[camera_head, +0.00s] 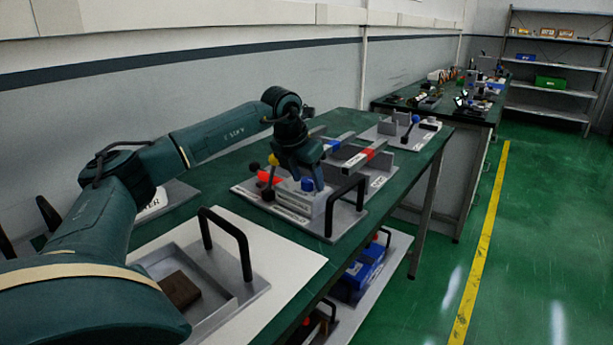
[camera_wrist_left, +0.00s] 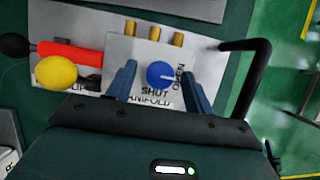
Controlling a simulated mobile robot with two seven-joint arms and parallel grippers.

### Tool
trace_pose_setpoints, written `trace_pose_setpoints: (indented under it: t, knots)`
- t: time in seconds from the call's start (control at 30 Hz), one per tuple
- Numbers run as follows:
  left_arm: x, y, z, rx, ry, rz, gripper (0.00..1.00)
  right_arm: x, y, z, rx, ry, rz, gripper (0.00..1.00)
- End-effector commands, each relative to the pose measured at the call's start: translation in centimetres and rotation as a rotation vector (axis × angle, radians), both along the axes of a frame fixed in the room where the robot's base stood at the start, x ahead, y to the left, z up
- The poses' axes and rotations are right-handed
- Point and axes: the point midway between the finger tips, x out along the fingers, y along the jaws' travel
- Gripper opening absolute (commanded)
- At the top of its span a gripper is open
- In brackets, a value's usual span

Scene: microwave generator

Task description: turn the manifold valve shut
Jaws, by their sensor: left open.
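The manifold valve is a round blue knob (camera_wrist_left: 160,73) on a light grey block. Its white pointer line points right, toward the printed word OPEN; the word SHUT is printed below it. In the head view the blue knob (camera_head: 308,184) shows on the manifold block (camera_head: 296,203). My left gripper (camera_head: 305,182) is open and points down over the block. In the left wrist view its two blue fingers (camera_wrist_left: 159,68) stand on either side of the knob, with a visible gap on each side. My right gripper is not in view.
A black handle (camera_wrist_left: 246,75) rises right of the block. A yellow ball lever (camera_wrist_left: 56,73), a red bar (camera_wrist_left: 72,56) and a black ball lie left. Three brass fittings (camera_wrist_left: 154,34) stand behind the knob. A grey tray (camera_head: 225,309) sits nearer on the bench.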

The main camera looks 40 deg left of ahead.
Motion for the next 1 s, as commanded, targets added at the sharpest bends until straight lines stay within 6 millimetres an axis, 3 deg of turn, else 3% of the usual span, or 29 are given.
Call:
trace_pose_setpoints:
  t: [0.17,0.7,1.0]
  knots:
    - [0.00,-0.02,0.00,0.000,0.000,0.000,0.52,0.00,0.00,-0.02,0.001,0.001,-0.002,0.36]
    - [0.00,-0.02,0.05,-0.001,0.000,0.000,0.08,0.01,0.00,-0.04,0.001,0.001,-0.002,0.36]
    - [0.00,0.02,0.19,-0.002,0.000,-0.034,0.07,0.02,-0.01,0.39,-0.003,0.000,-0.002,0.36]
